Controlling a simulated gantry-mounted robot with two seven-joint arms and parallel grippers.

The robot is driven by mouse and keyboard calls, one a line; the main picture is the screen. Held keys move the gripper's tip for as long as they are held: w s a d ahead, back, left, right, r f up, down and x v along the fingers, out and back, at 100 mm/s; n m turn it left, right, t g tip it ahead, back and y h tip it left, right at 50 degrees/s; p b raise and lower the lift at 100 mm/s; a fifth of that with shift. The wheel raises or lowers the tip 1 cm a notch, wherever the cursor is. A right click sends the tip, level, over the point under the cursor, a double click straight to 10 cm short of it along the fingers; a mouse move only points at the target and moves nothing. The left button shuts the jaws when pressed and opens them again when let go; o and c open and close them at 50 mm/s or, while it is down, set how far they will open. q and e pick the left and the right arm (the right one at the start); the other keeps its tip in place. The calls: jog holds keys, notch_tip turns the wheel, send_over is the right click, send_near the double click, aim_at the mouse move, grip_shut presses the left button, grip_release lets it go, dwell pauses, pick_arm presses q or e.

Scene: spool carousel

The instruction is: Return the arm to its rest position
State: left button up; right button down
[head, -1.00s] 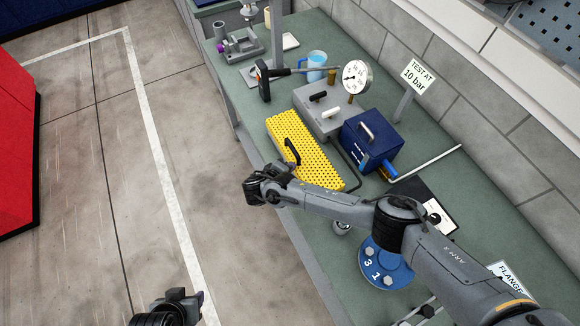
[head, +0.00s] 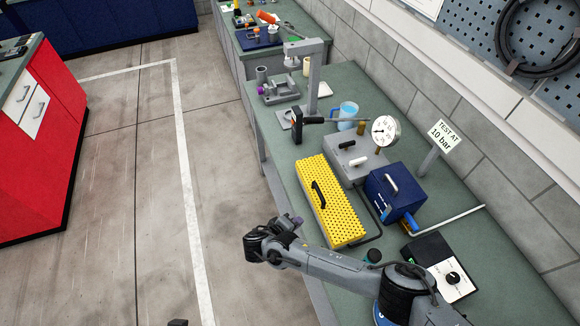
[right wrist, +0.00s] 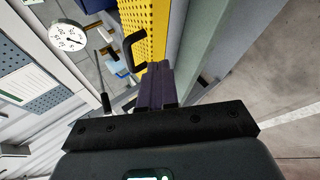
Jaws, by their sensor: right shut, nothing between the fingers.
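My right arm comes in from the lower right of the head view, reaching across the green bench. My right gripper (head: 297,220) is at the bench's front edge, just left of the lower end of the yellow perforated cover (head: 330,205). In the right wrist view its dark fingers (right wrist: 154,88) are together and empty, with the yellow cover (right wrist: 159,25) beyond them. Of my left gripper only a small dark piece (head: 178,322) shows at the bottom edge of the head view; its fingers cannot be made out.
On the bench are a blue box (head: 393,190), a grey block with a pressure gauge (head: 385,130), a blue mug (head: 348,112), a dark hammer (head: 297,126) and a black-and-white device (head: 440,268). A red cabinet (head: 45,150) stands left. The floor between is clear.

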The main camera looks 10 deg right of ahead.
jog(key=s+f+g+p, duration=0.1)
jog(key=s+f+g, duration=0.1)
jog(key=s+f, duration=0.4)
jog(key=s+f+g+p, duration=0.1)
jog(key=s+f, duration=0.3)
jog(key=s, duration=0.4)
jog(key=s+a+m+g+y+p, duration=0.1)
jog(key=s+a+g+y, duration=0.2)
jog(key=s, duration=0.7)
jog(key=s+a+m+g+y+p, duration=0.1)
jog(key=s+a+g+y, duration=0.15)
jog(key=s, duration=0.65)
jog(key=s+d+r+m+y+p, duration=0.25)
jog(key=d+r+m, duration=0.25)
jog(key=d+r, duration=0.4)
jog(key=w+d+r+t, duration=0.2)
jog(key=d+r, duration=0.3)
jog(key=r, duration=0.3)
jog(key=w+d+r+n+t, duration=0.1)
jog(key=w+d+r+t, duration=0.2)
jog(key=w+d+r, duration=0.2)
notch_tip(320, 180, up, 3)
jog(key=shift+w+d+f+n, duration=0.15)
jog(key=shift+d+n, duration=0.15)
jog(key=shift+d, duration=0.35)
